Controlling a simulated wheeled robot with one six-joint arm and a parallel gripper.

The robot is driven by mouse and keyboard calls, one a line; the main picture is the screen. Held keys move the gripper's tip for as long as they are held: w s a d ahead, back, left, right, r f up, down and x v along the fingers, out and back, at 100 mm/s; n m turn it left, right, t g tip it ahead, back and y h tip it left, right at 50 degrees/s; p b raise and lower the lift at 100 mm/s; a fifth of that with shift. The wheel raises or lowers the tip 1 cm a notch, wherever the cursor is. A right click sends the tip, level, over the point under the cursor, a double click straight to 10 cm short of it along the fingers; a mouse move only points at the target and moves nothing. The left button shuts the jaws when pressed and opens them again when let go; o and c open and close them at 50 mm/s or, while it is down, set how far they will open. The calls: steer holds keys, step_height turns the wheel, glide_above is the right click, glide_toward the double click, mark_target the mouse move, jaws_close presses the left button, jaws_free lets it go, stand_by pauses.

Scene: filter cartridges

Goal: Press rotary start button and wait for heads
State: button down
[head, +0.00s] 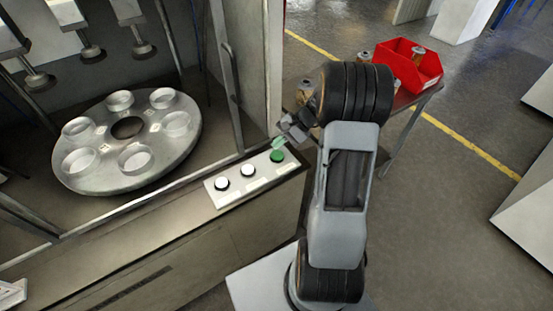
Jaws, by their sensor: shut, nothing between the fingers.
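The green start button (277,156) is at the right end of a pale control panel (238,187) on the machine's front ledge. Two white buttons (221,184) (248,170) sit to its left on the same panel. My gripper (281,143) is shut and empty, its tips just above the green button; I cannot tell whether they touch it. The round metal rotary table (127,127) stands inside the machine with several cup-like holders on it. Several press heads (92,53) hang above its back edge, apart from the holders.
A machine frame post and door handle (232,92) stand left of my gripper. Behind my arm, a side table (402,98) carries a red bin (408,62) with a cartridge (418,54) in it. Grey floor with a yellow line (470,147) is clear on the right.

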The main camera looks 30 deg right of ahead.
mark_target(271, 156)
steer(key=shift+f+b, duration=0.5)
steer(key=shift+f, duration=0.6)
steer(key=shift+f, duration=0.2)
stand_by(1.1)
steer(key=shift+f, duration=0.2)
steer(key=shift+f+b, duration=0.55)
steer(key=shift+b, duration=0.1)
stand_by(0.7)
stand_by(0.4)
steer(key=shift+r+p, duration=0.75)
steer(key=shift+r, duration=0.3)
steer(key=shift+r+p, duration=1.95)
steer(key=shift+r, duration=0.55)
